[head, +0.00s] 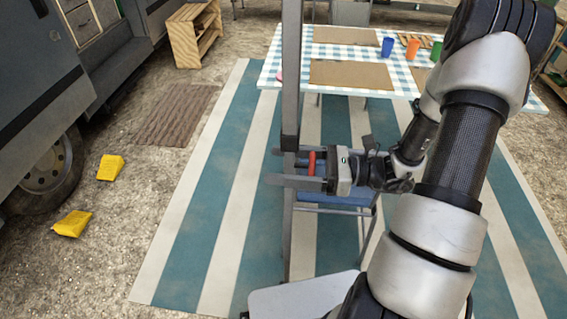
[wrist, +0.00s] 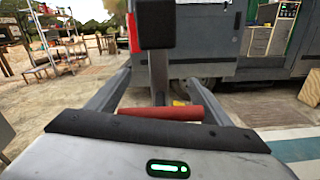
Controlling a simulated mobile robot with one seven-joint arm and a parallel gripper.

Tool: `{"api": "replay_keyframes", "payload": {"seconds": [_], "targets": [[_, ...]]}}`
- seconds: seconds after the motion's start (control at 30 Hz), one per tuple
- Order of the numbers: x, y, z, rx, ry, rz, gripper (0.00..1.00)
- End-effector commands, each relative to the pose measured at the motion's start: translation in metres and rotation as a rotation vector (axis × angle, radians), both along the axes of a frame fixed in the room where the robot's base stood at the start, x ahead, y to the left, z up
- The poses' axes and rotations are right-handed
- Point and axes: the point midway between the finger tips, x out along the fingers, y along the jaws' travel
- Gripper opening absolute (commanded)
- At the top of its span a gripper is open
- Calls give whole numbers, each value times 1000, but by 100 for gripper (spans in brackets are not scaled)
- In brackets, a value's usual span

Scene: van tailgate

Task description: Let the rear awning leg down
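The awning leg (head: 291,70) is a grey upright pole left of my arm. A dark collar (head: 290,143) sits on it, with a thinner section (head: 288,235) below; its foot is not clear. In the wrist view the collar (wrist: 157,22) is a dark block above the thin pole (wrist: 159,75). A red bar-shaped handle (head: 311,162) is beside the pole, near my palm; it lies crosswise in the wrist view (wrist: 160,113). My gripper (head: 275,167) is open. Its fingers stand apart on either side of the pole and handle. Whether they touch the handle I cannot tell.
A table with a checked cloth (head: 270,72), cups and brown mats stands behind the leg. A blue-seated chair (head: 340,198) is close behind my gripper. A striped mat (head: 190,225) covers the ground. Two yellow objects (head: 110,167) lie near the van wheel (head: 45,175).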

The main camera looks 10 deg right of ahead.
Motion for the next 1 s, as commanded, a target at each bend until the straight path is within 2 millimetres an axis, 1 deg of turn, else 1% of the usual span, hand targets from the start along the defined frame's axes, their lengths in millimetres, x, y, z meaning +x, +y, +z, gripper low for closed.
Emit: {"api": "replay_keyframes", "payload": {"seconds": [0.03,0.17,0.2,0.27,0.37,0.47,0.6,0.73,0.83,1.0], "targets": [[0,0,0,0,0,-1,62],[0,-1,0,0,0,-1,40],[0,-1,0,0,0,-1,33],[0,-1,-1,0,0,-2,33],[0,-1,-12,0,2,-2,33],[0,-1,-37,2,4,-2,33],[0,-1,-78,0,4,-2,33],[0,-1,-106,0,3,-2,33],[0,-1,-118,-2,3,-2,33],[1,-2,-121,-5,0,-2,33]]}}
